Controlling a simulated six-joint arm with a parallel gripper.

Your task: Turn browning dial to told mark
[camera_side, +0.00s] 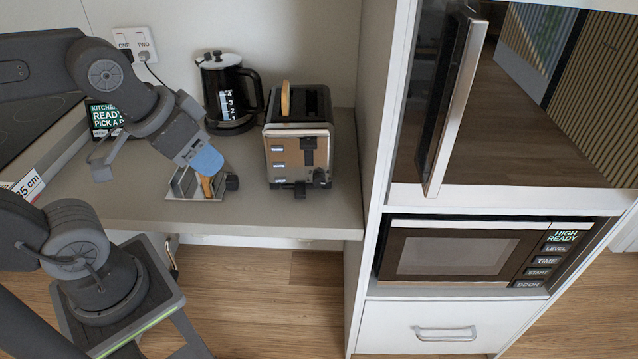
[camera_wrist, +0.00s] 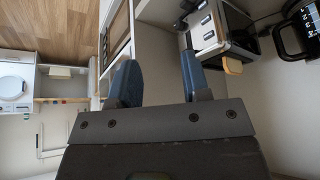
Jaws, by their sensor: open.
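The silver and black toaster (camera_side: 300,155) stands on the counter, to the right of my gripper. A tan slice (camera_side: 285,98) sticks up from the toaster. The toaster (camera_wrist: 208,32) also shows at the top of the wrist view. My gripper (camera_side: 208,163) has blue fingers and is apart from the toaster. In the wrist view the fingers (camera_wrist: 158,75) are spread with nothing between them.
A shiny metal holder (camera_side: 183,186) with a tan piece (camera_side: 207,187) sits just below my gripper; contact is unclear. A black kettle (camera_side: 230,95) stands behind. A tall cabinet (camera_side: 375,130) with a microwave (camera_side: 470,255) bounds the right.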

